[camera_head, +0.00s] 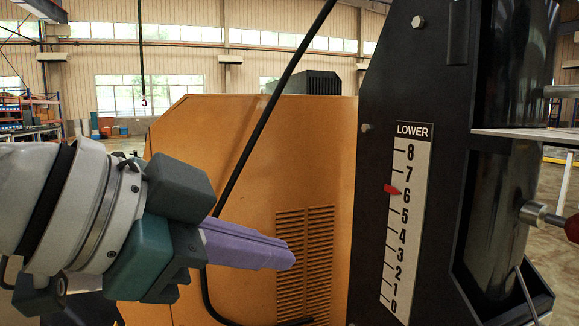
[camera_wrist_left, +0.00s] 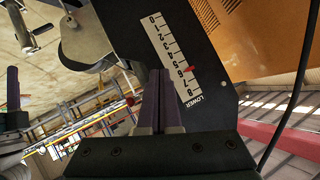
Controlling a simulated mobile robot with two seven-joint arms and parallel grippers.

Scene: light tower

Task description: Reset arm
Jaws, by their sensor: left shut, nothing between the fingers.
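My left gripper (camera_head: 290,262) comes in from the left in the head view. Its purple fingers are pressed together with nothing between them. They point right, in front of the orange cabinet and apart from the black panel. In the left wrist view the shut fingers (camera_wrist_left: 163,75) show at the centre, with the scale panel behind them. The white scale (camera_head: 407,215) marked LOWER runs down the black panel (camera_head: 375,140), with a red pointer (camera_head: 392,189) between 6 and 7. The scale also shows in the left wrist view (camera_wrist_left: 172,55).
The orange cabinet (camera_head: 200,130) with a vent grille (camera_head: 305,260) stands behind my left gripper. A black cable (camera_head: 255,130) hangs in front of it. A rod with a red-ended knob (camera_head: 535,213) sticks out at the right. Shelves (camera_head: 30,115) stand far back left.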

